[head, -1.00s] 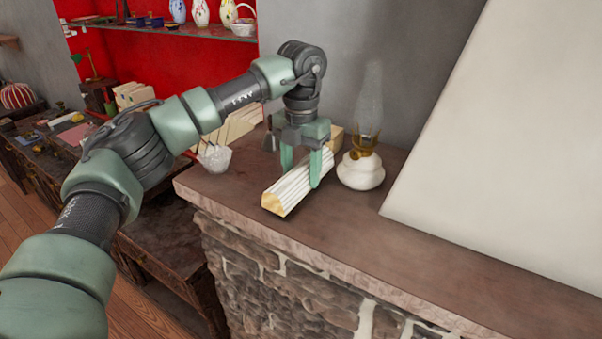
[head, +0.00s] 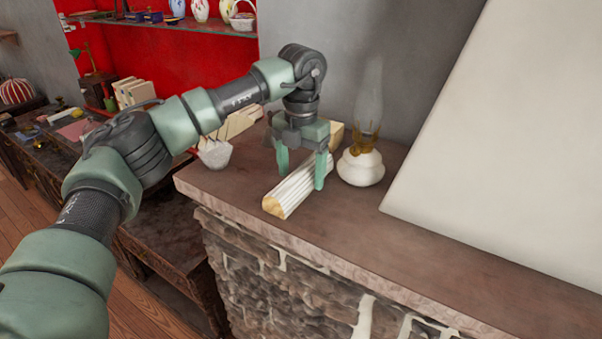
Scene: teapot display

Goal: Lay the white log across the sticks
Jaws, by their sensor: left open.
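The white log (head: 292,190), ridged along its sides with a yellowish cut end, lies on the stone mantel (head: 350,227). It runs from front left to back right. My left gripper (head: 301,172) is above it, pointing down and open, with one finger on each side of the log. Whether a finger touches it I cannot tell. A pale wooden piece (head: 337,132) shows behind the gripper, partly hidden; I cannot tell whether it is one of the sticks. What lies under the log is hidden. My right gripper is out of view.
A white oil lamp (head: 361,169) with a tall glass chimney stands close right of the gripper. A large white panel (head: 510,140) leans at right. The mantel's front right is clear.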

